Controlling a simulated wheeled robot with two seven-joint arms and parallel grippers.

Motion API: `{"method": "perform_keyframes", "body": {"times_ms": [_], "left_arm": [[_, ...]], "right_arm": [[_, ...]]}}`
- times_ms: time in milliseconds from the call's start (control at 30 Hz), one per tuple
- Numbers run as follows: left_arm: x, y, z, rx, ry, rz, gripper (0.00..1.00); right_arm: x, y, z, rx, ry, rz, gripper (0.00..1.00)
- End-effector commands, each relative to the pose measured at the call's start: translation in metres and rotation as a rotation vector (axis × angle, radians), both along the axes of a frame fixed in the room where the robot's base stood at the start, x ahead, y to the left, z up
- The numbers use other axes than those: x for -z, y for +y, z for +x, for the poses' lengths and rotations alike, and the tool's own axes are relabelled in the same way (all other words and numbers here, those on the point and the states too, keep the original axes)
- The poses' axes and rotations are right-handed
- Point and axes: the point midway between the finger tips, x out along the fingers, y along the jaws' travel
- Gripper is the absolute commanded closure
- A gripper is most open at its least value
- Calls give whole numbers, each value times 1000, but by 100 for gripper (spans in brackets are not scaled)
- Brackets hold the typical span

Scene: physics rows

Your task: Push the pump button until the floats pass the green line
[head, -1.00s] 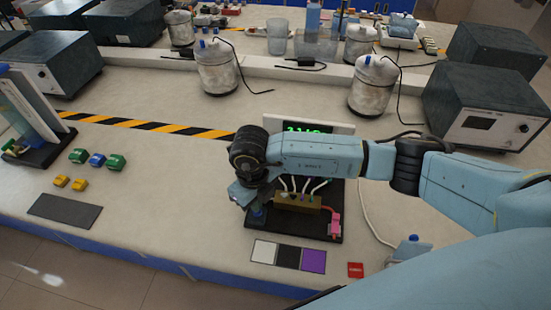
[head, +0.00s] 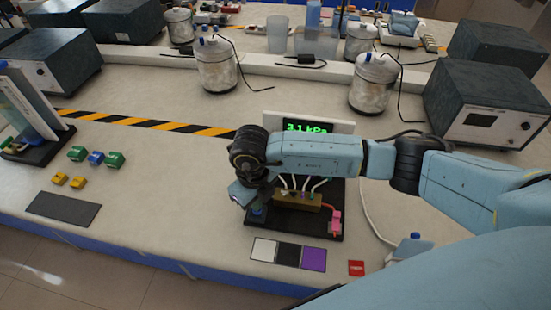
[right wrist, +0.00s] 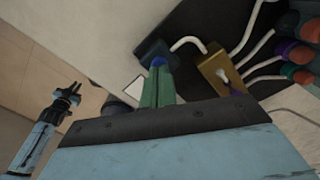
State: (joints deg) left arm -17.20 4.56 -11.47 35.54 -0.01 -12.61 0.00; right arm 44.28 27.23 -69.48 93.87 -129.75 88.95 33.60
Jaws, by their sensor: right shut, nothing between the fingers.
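The pump rig's black base (head: 285,229) lies under my right arm in the head view. It bears a brass manifold (head: 300,202) with white tubes and a display (head: 307,128) reading 3.1 kPa. My right gripper (right wrist: 158,75) is shut and empty, its tips pointing at the blue pump button (right wrist: 158,61) on a dark block (right wrist: 152,48). The tips seem to touch the button or hover just above it. The manifold also shows in the right wrist view (right wrist: 222,75). Floats and green line cannot be made out. My left gripper (right wrist: 72,94) shows small at the left there, its jaws unclear.
White, black and purple squares (head: 313,259) and a red tag (head: 356,268) lie in front of the base. Green, blue and yellow blocks (head: 115,159) and a grey mat (head: 63,208) are at left. Jars (head: 216,65) and grey boxes (head: 485,105) stand behind.

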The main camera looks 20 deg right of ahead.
Motion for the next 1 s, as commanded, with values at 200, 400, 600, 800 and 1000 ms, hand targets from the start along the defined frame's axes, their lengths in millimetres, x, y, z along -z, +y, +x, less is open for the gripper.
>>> {"method": "perform_keyframes", "body": {"times_ms": [200, 400, 600, 800, 1000], "left_arm": [[11, 0, 0, 0, 0, 0, 88], [11, 0, 0, 0, 0, 0, 88], [4, 0, 0, 0, 0, 0, 88], [-6, 0, 0, 0, 0, 0, 88], [-6, 0, 0, 0, 0, 0, 88]], "right_arm": [[14, 0, 0, -1, 0, 0, 100], [13, 0, 0, -1, 0, 1, 100], [6, 0, 0, -1, 0, 1, 100], [-8, 0, 0, -1, 0, 0, 100], [-9, 0, 0, 0, 0, 1, 100]]}}
